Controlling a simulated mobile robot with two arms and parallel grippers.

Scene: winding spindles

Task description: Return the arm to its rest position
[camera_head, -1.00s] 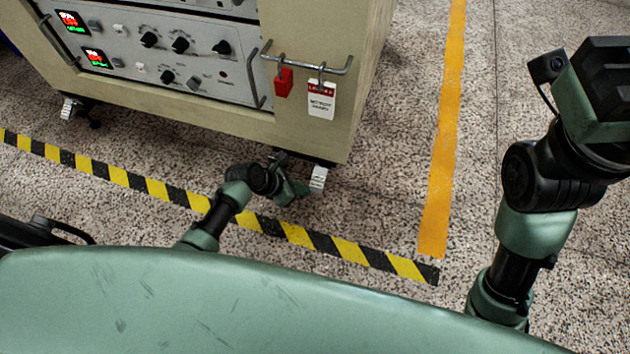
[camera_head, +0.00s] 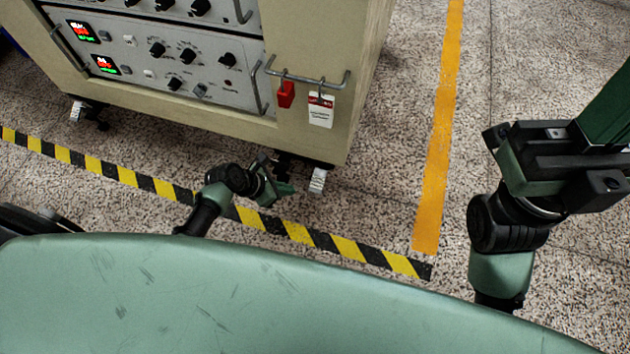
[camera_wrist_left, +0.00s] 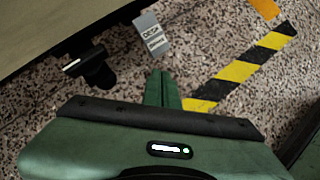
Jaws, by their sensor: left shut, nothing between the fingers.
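My left gripper (camera_head: 284,188) is low over the floor, in front of the cabinet's lower right corner. Its green fingers are together and empty; they also show in the left wrist view (camera_wrist_left: 162,88), over bare speckled floor. No held object shows there. My left arm (camera_head: 204,210) reaches out from behind my green body's edge. My right arm (camera_head: 510,230) stands at the right of the head view. Its wrist end is bent up and to the right and is cut by the frame edge, so its fingertips cannot be made out.
The beige cabinet (camera_head: 230,120) has dials, displays and a handle (camera_head: 310,80) with a red padlock (camera_head: 286,95) and a white tag (camera_head: 320,110). A caster (camera_head: 317,181) is near my left gripper. Yellow-black tape (camera_head: 300,232) and an orange strip (camera_head: 437,150) mark the floor.

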